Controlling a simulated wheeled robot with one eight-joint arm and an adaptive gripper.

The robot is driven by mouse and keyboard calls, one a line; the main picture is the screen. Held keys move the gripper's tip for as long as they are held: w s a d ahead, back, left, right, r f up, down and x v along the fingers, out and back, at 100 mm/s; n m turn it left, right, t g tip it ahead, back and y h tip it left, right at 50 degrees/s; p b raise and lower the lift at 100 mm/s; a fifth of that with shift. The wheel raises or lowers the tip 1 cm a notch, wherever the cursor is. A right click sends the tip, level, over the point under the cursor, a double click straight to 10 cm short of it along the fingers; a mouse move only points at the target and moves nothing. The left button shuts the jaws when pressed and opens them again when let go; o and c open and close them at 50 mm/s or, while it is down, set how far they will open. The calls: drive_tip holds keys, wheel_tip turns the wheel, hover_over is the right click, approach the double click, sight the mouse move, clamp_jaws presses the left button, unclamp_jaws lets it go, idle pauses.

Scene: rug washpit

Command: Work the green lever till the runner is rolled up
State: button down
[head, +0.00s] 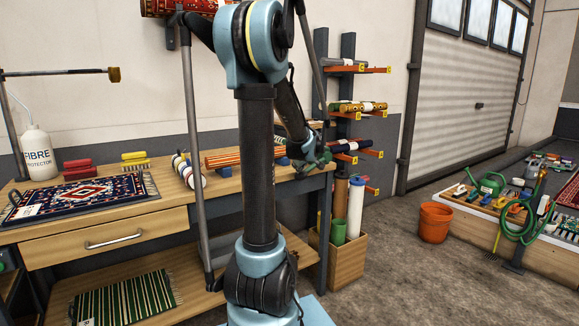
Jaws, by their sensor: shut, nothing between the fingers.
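My gripper (318,160) is at the right end of the workbench (160,212), beyond my upright arm. It is small in view, and its fingers look shut with nothing in them. I cannot make out a green lever for sure; my arm hides part of the bench end. An orange striped roll (224,159) lies on the bench, partly behind my arm, its right part reappearing just left of my gripper. I cannot tell whether it is the runner. A pale roll with dark bands (187,170) lies to its left, behind a grey upright pole.
A patterned rug (85,195) lies on the bench, with a white bottle (38,152) behind it. A green striped rug (126,299) lies on the lower shelf. A rack with orange arms (362,113) holds rolls behind my gripper. An orange bucket (435,222) stands on the open floor.

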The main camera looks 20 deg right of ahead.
drive_tip(key=shift+s+a+f, duration=0.1)
drive_tip(key=shift+a+f, duration=0.05)
drive_tip(key=shift+f, duration=0.05)
drive_tip(key=shift+s+f, duration=0.1)
idle(0.4)
drive_tip(key=s+a+r, duration=0.2)
drive_tip(key=s+r, duration=0.5)
drive_tip(key=r, duration=0.3)
drive_tip(key=shift+a+r, duration=0.3)
drive_tip(key=shift+a, duration=0.1)
idle(0.7)
